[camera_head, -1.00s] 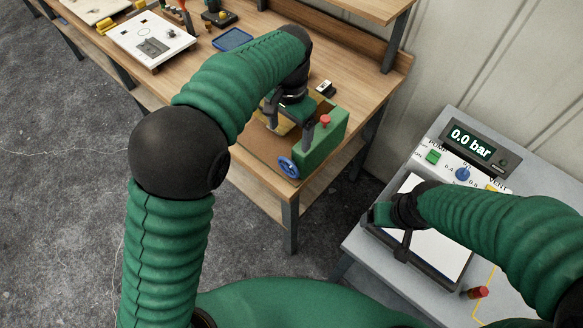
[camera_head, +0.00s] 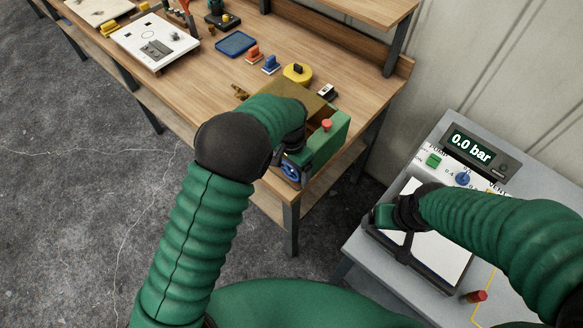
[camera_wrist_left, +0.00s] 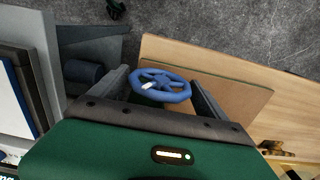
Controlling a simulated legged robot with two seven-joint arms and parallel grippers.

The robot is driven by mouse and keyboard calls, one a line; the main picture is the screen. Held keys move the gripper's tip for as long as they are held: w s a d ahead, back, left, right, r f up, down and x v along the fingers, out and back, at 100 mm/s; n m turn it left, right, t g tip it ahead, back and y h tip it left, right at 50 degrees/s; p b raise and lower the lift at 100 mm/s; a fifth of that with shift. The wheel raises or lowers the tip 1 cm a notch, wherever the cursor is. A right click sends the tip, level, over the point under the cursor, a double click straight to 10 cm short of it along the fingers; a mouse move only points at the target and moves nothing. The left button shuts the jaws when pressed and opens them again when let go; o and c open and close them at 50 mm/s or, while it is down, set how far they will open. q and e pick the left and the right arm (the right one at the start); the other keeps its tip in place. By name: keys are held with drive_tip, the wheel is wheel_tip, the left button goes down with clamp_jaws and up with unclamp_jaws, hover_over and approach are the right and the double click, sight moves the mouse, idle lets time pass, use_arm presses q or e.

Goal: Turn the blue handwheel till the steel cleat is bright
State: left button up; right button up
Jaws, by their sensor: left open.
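The blue handwheel (camera_head: 291,171) sits on the front of a green machine (camera_head: 328,141) at the corner of the wooden bench. My left gripper (camera_head: 288,163) is at the wheel and partly covers it. In the left wrist view the open fingers (camera_wrist_left: 158,78) stand on either side of the blue handwheel (camera_wrist_left: 172,96), which has a pale mark on it. I cannot tell whether the fingers touch it. I cannot make out the steel cleat; my left arm hides part of the machine. My right gripper (camera_head: 384,215) is over a white panel, its jaws unclear.
The grey table (camera_head: 365,247) at right holds a pressure display (camera_head: 470,147) reading 0.0 bar and a blue knob (camera_head: 463,178). The wooden bench (camera_head: 200,80) holds a blue tray (camera_head: 237,43), a yellow round piece (camera_head: 297,73) and several small parts. Its left middle has bare wood.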

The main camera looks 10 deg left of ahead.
use_arm(q)
drive_tip(key=shift+c, duration=0.3)
drive_tip(key=c, duration=1.1)
drive_tip(key=shift+f+g+h, duration=0.1)
drive_tip(key=shift+g+h, duration=0.7)
drive_tip(key=shift+h, duration=0.3)
drive_tip(key=shift+g+h, duration=0.5)
drive_tip(key=shift+h, duration=0.2)
drive_tip(key=o, duration=1.2)
drive_tip(key=shift+c, duration=0.2)
